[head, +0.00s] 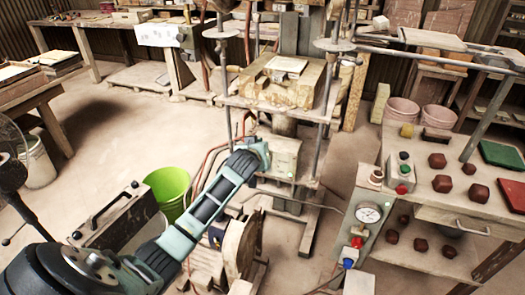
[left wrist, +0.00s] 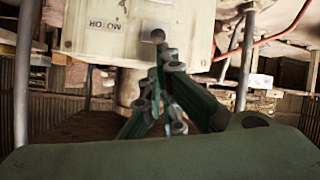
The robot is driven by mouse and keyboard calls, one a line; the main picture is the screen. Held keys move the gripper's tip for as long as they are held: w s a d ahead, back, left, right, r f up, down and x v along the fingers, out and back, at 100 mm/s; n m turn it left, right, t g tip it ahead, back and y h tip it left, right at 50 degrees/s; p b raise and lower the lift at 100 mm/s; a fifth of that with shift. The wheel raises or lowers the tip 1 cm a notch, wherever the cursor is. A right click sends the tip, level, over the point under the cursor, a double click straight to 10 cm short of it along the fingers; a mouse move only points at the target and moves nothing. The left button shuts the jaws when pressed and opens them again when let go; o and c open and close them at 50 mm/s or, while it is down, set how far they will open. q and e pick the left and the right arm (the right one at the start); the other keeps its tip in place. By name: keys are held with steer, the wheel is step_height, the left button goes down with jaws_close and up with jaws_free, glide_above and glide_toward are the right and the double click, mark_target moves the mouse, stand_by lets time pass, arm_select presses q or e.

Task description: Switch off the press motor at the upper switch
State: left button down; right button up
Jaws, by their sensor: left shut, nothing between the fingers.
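The pale motor switch box (head: 286,158) stands on the press in the middle of the head view. In the left wrist view the box (left wrist: 90,25) fills the top, with its MOTOR label (left wrist: 103,24) upside down. My left gripper (head: 266,150) is at the upper left of the box. In the left wrist view the left gripper (left wrist: 160,58) is shut and empty, its tips close to the knob; I cannot tell whether they touch. My right gripper is not in view.
The press posts (head: 228,90) and a yellowish block (head: 275,85) stand above the box. Hoses hang left of it. A green bucket (head: 168,188) is beside my left arm. The right workbench (head: 450,205) holds dark red pieces and a button box (head: 401,172).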

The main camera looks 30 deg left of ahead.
arm_select(q)
steer(key=s+d+t+b, duration=0.1)
steer(key=s+t+b, duration=0.1)
steer(key=s, duration=0.3)
steer(key=s+d+t+y+b, duration=0.1)
steer(key=s+t+b, duration=0.1)
steer(key=s+b, duration=0.2)
steer(key=shift+v, duration=1.2)
steer(key=shift+a+f, duration=0.1)
steer(key=shift+f, duration=0.15)
